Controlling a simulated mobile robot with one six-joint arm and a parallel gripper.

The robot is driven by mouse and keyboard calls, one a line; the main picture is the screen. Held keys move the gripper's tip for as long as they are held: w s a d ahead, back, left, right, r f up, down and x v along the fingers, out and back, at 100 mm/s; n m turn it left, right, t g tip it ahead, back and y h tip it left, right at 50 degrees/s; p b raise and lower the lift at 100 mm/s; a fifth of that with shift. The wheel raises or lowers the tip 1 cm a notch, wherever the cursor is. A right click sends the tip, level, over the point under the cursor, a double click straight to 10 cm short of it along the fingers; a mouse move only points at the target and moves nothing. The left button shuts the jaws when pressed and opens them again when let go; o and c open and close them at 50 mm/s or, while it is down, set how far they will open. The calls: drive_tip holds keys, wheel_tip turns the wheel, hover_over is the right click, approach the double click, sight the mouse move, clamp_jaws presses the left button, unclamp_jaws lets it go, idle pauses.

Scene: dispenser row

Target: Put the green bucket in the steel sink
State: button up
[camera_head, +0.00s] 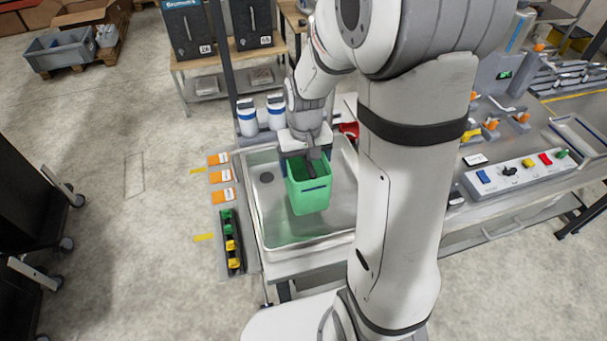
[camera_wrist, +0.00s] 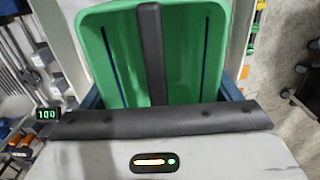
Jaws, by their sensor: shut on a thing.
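The green bucket (camera_head: 308,190) hangs upright from my gripper (camera_head: 305,158) over the steel sink (camera_head: 268,215) in the head view. My gripper is shut on the bucket at its top. In the wrist view the open inside of the bucket (camera_wrist: 195,60) fills the upper middle, with a dark bar across it. The sink is a shallow steel basin with a round dark drain at its left. I cannot tell whether the bucket's bottom touches the sink floor. My arm hides the right side of the sink.
Blue-and-white canisters (camera_head: 247,118) and a red object (camera_head: 349,129) stand behind the sink. Orange-and-white cards (camera_head: 221,175) and a strip of green and yellow parts (camera_head: 232,243) line its left edge. A switch panel (camera_head: 515,172) lies on the bench to the right.

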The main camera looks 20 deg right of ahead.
sight(305, 177)
drive_tip(key=shift+w+f+b, duration=0.15)
drive_tip(key=shift+f+b, duration=1.35)
drive_tip(key=shift+f, duration=0.95)
drive_tip(key=shift+f, duration=0.15)
drive_tip(key=o, duration=1)
drive_tip(key=shift+c, duration=0.2)
